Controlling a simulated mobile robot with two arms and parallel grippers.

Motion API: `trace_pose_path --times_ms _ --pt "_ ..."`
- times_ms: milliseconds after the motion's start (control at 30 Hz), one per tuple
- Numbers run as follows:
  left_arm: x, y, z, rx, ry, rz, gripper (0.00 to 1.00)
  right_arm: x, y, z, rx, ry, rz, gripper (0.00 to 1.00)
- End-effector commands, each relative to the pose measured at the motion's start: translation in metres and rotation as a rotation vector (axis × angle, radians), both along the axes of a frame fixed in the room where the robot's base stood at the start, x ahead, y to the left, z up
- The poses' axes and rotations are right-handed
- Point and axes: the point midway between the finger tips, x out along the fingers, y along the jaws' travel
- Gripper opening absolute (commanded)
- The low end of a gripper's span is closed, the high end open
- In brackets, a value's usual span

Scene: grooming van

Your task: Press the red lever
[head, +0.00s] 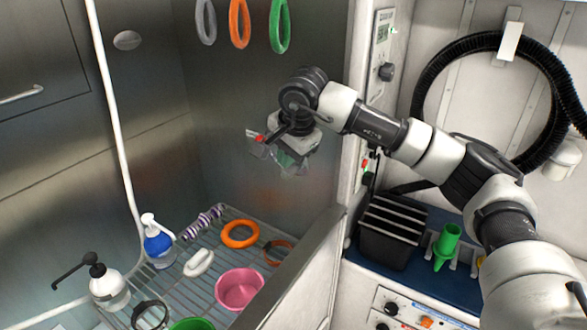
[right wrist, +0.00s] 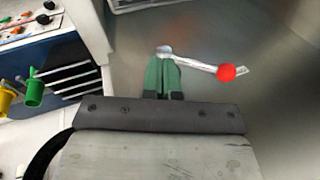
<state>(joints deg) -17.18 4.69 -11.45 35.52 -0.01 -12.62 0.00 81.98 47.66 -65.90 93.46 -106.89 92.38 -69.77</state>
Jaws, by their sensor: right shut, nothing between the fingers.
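The red lever is a pale metal rod with a red ball at its end. In the right wrist view the ball (right wrist: 226,72) is to the right of my fingertips, and the rod runs left to a pale mount just beyond the tips. In the head view its red ball (head: 259,138) shows on the steel wall, just left of my right gripper (head: 287,160). My right gripper has green fingers, shut and empty, also seen in the right wrist view (right wrist: 163,66). I cannot tell whether the fingertips touch the rod. My left gripper is not in view.
Below is a wire rack (head: 205,268) with a pink bowl (head: 240,288), an orange ring (head: 240,234) and bottles. Grey, orange and green loops hang above. A partition edge (head: 290,272) and a black slotted box (head: 390,232) lie to the right.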

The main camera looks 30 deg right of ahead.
Motion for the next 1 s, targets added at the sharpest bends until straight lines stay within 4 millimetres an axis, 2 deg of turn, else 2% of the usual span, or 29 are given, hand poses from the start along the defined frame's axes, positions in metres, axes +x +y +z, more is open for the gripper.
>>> trace_pose_path --times_ms 100,267,1000 --pt "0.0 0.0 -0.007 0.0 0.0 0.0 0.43 -0.014 -0.002 -0.002 0.0 -0.002 0.001 0.0" --pt "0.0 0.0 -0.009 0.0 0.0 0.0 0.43 -0.023 -0.002 -0.001 0.0 0.001 0.0 0.0" --pt "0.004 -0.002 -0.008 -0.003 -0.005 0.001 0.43 -0.023 -0.002 0.0 -0.001 0.002 0.0 0.0"
